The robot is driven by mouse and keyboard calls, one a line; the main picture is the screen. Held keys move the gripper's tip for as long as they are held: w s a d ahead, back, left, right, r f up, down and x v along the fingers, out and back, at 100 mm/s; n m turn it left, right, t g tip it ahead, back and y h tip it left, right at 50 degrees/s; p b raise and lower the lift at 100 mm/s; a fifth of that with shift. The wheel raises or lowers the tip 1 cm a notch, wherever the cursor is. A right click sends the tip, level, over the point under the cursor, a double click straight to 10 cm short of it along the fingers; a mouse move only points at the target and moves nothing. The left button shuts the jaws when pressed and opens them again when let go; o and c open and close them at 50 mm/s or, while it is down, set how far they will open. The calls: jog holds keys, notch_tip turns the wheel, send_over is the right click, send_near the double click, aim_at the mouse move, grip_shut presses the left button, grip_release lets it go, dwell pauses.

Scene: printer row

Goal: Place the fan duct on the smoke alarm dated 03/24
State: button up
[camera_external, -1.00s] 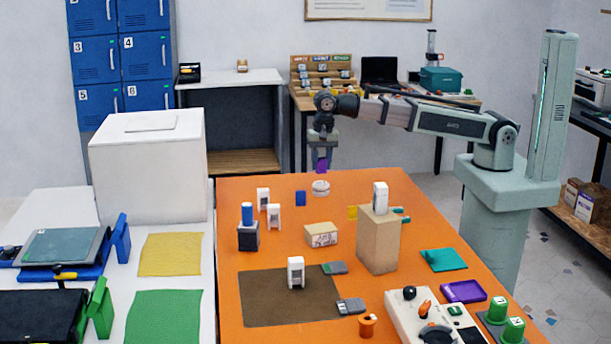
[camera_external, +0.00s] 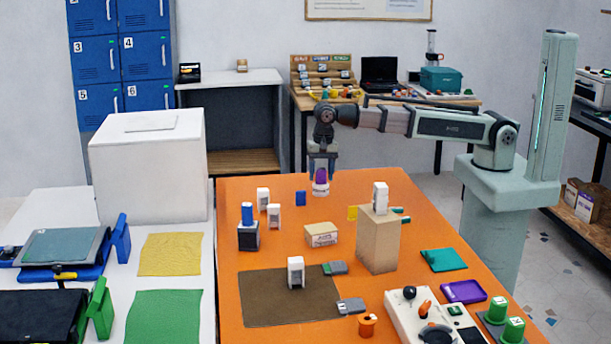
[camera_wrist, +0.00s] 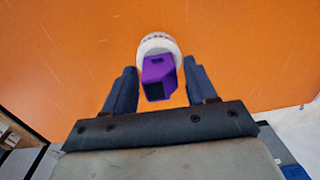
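The purple fan duct (camera_external: 320,175) stands on the round white smoke alarm (camera_external: 320,189) at the far end of the orange table. In the wrist view the duct (camera_wrist: 158,75) covers the near part of the alarm (camera_wrist: 157,41), whose rim shows beyond it. Dark marks on the rim are too small to read as a date. My gripper (camera_wrist: 160,66) is open, with a finger on each side of the duct and a narrow gap to each. In the external view my gripper (camera_external: 321,172) is directly over the alarm.
White devices (camera_external: 263,196) and a blue block (camera_external: 300,198) stand nearby on the orange table (camera_external: 225,210). A tall cardboard box (camera_external: 378,245) with a white device (camera_external: 380,196) on top stands to the right. A small carton (camera_external: 320,235) lies in front.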

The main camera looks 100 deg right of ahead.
aim_at(323, 169)
jog(key=shift+o, duration=0.4)
jog(key=shift+r, duration=0.1)
notch_tip(323, 169, up, 12)
jog(key=shift+s, duration=0.3)
